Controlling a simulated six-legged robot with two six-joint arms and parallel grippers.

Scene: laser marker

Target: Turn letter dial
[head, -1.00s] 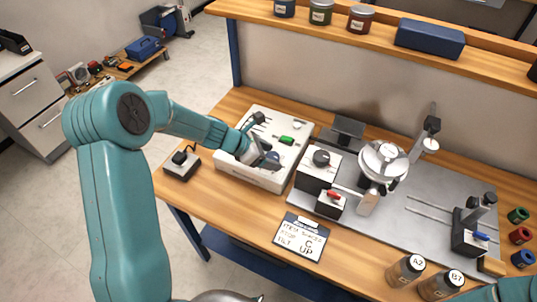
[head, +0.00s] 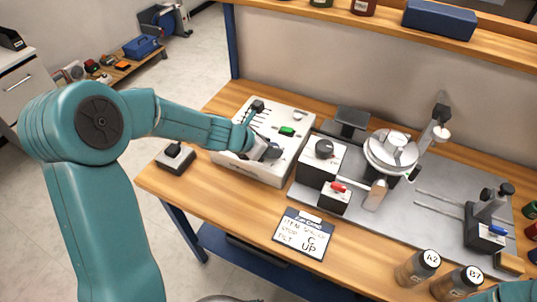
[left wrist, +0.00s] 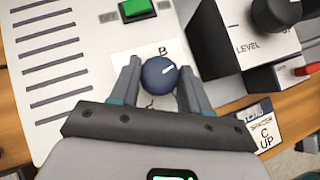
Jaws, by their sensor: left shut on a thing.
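The letter dial is a round dark blue knob (left wrist: 160,75) with a white pointer line, on a white panel in the left wrist view. A letter B is printed just above it, and the pointer slants up to the right. My left gripper (left wrist: 158,78) has one finger on each side of the knob and is shut on it. In the head view my left gripper (head: 268,150) reaches the front right part of the white control box (head: 240,172) and mostly hides the knob. Only a bit of my right arm shows at the lower right, without its gripper.
A green button (head: 286,131) and slots are on the same box. A LEVEL knob (head: 324,149) and a red-handled switch box (head: 336,194) stand to its right. A card (head: 304,234) reads "C" and "UP". Bottles A2 (head: 417,267) and B7 (head: 457,284) stand at the front.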

